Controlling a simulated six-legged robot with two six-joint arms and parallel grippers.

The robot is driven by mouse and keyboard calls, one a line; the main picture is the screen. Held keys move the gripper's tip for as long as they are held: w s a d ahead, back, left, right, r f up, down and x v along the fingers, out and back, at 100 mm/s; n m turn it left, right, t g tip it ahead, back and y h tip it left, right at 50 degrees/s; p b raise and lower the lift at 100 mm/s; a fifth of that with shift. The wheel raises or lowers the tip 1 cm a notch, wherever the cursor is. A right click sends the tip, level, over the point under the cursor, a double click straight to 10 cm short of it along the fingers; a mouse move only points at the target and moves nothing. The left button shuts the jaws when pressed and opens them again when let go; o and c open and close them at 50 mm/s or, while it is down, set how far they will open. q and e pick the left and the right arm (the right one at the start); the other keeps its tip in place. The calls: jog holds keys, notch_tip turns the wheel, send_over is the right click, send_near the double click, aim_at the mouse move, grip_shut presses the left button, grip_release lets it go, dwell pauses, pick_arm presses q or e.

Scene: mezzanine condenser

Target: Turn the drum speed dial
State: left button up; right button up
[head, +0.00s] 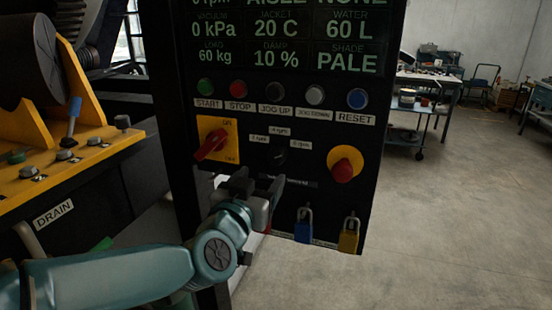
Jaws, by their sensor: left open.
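The drum speed dial is a small black knob (279,157) on the dark control panel (310,215), in the lower middle of the head view. Small white rpm labels (279,131) sit around it. The dark knob barely stands out from the panel, so its pointer setting is hard to read. My left gripper (261,181) is open and empty, just below and slightly left of the dial. Its fingertips point up toward the panel; I cannot tell whether they touch it. My right gripper is not in view.
A red rotary switch on a yellow plate (230,126) is left of the dial; a red knob on a yellow disc (348,151) is right. Buttons run above. A blue padlock (304,230) and a yellow padlock (349,238) hang below. Open floor lies right.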

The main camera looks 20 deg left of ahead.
aim_at(275, 159)
pick_arm(q)
jog(key=w+p, duration=0.1)
jog(key=w, duration=0.8)
jog(key=shift+w+r+p, duration=0.1)
jog(key=shift+w+p, duration=0.3)
jog(key=shift+w, duration=0.1)
jog(key=c, duration=1.1)
